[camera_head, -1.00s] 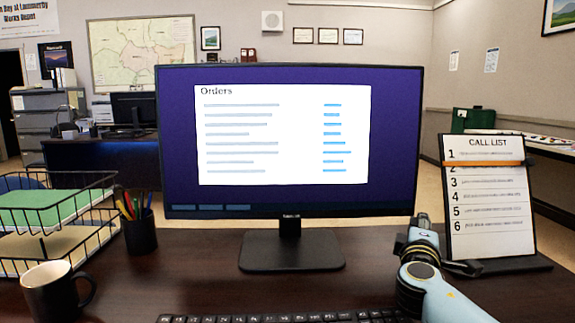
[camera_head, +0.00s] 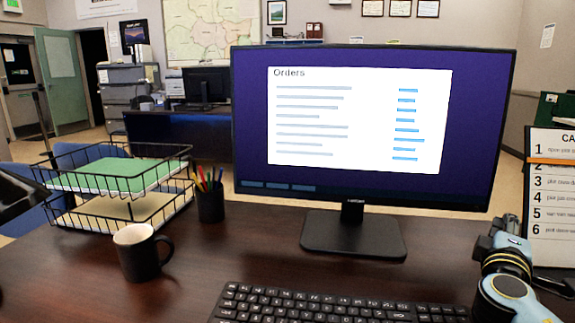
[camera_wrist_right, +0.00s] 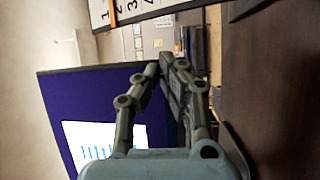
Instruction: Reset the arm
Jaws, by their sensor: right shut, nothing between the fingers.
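My right arm comes in at the lower right of the head view, low over the desk. Its gripper (camera_head: 560,287) points to the right, close by the foot of the call list stand (camera_head: 553,205); I cannot tell whether they touch. In the right wrist view the fingers (camera_wrist_right: 163,68) are closed together with nothing between them. The screen (camera_wrist_right: 85,110) is left of them there and the call list (camera_wrist_right: 140,8) is at the top. My left gripper is in neither view.
A monitor (camera_head: 370,185) stands mid-desk behind a keyboard (camera_head: 330,305). A mug (camera_head: 143,258), a pen cup (camera_head: 210,203) and a wire tray (camera_head: 108,215) stand on the left. The desk (camera_head: 215,265) is bare between mug and monitor foot.

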